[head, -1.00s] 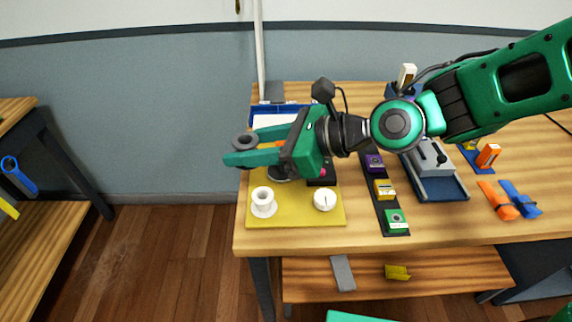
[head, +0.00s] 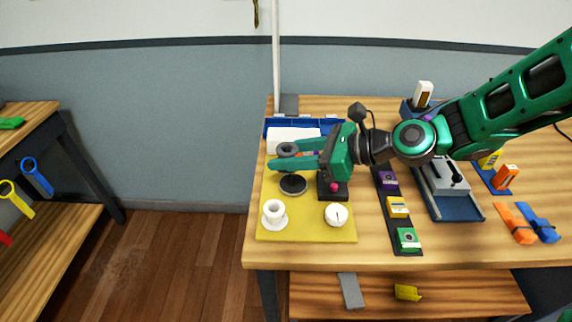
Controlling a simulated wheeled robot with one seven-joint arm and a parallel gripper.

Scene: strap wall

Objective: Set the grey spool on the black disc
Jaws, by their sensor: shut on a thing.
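My green gripper (head: 285,158) is shut on the grey spool (head: 287,148), whose dark round top with a centre hole shows between the fingertips. The fingers hide the spool's lower part. The black disc (head: 293,184) lies flat on the yellow mat (head: 300,230). In the picture the spool shows just above the disc, slightly to its left. It appears held in the air, apart from the disc; its exact height is hard to tell.
A white spool (head: 274,213) and a white round dial (head: 336,214) stand on the mat's near part. A black block with a pink knob (head: 334,187) is right of the disc. A blue bin (head: 272,130) stands behind. Coloured blocks (head: 397,207) line a dark strip to the right.

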